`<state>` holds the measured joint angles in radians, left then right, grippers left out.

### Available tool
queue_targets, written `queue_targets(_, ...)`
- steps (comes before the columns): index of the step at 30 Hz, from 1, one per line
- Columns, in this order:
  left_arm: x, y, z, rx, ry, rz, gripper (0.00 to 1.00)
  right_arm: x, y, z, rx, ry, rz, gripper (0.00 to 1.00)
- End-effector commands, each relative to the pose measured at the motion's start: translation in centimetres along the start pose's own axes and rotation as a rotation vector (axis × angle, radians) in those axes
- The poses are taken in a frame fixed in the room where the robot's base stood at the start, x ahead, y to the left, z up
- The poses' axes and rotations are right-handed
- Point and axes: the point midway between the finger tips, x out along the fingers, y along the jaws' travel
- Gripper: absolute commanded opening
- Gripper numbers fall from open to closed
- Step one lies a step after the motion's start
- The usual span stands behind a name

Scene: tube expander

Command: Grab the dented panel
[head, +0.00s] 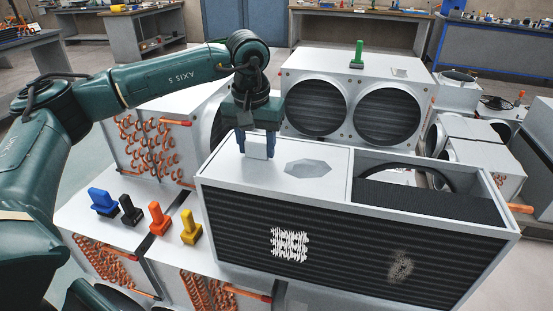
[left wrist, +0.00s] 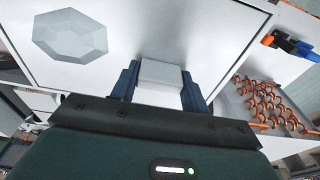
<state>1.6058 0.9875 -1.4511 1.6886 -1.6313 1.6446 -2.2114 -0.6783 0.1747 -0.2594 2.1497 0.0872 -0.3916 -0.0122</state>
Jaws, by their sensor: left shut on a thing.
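The dented panel (head: 321,188) is a light grey plate on the left part of the top of a large white unit with a dark finned front. A faceted grey dent (head: 309,168) marks it, and the dent also shows at upper left in the left wrist view (left wrist: 70,36). My left gripper (head: 257,154) is above the panel's left part, its blue fingers shut on a light grey block-shaped handle (left wrist: 160,76) on the panel. The panel appears to lie flat on the unit. My right gripper is not in view.
Right of the panel, the unit's top is open, with a dark interior (head: 430,199). Blue (head: 103,201), black (head: 130,210), orange (head: 159,218) and yellow (head: 190,228) handled tools stand at left. A two-fan unit (head: 352,78) with a green tool (head: 357,53) stands behind.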

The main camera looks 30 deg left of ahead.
Motion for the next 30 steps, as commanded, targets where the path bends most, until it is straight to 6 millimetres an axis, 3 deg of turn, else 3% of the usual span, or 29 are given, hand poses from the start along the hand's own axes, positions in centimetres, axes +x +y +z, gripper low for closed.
queue_targets(9,0.0,0.0,0.0,0.000,0.000,0.000,0.10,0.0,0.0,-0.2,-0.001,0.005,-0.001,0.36)
queue_targets(17,-0.4,0.0,-0.1,-0.001,0.004,0.002,0.09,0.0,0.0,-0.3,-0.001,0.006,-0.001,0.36)
queue_targets(20,-1.3,0.1,-0.3,-0.001,0.005,0.004,0.09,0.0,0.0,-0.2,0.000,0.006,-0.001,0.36)
queue_targets(30,-7.7,0.1,-1.0,0.000,0.005,0.004,0.09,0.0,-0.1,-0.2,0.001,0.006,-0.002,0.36)
